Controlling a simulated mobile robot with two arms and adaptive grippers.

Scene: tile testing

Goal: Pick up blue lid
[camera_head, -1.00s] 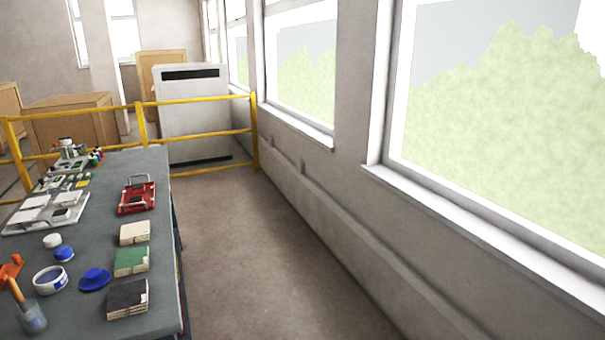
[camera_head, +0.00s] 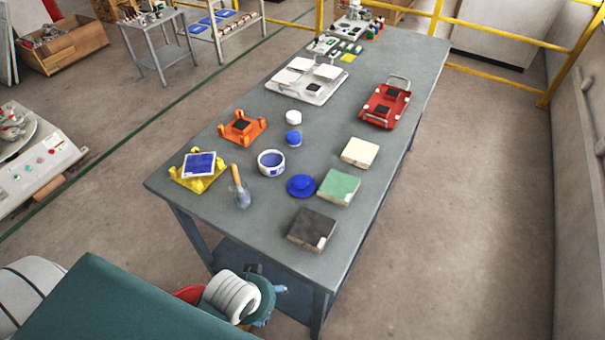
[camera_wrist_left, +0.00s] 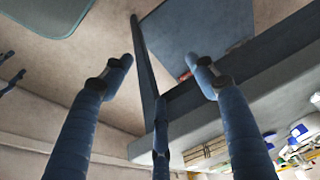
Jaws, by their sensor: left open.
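The blue lid (camera_head: 301,186), a round disc with a raised centre, lies on the grey table between the white tub with blue contents (camera_head: 271,162) and the green-topped block (camera_head: 338,187). My left gripper (camera_head: 279,290) shows only in part at the bottom of the head view, low beside the table's near end and away from the lid. In the left wrist view, its two fingers (camera_wrist_left: 162,65) are spread with nothing between them. My right gripper is not in view.
A black-topped block (camera_head: 312,229) and a cream block (camera_head: 360,152) flank the green one. A jar with a wooden-handled tool (camera_head: 241,190) stands left of the lid. The table edge (camera_head: 240,250) lies between my left gripper and the lid.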

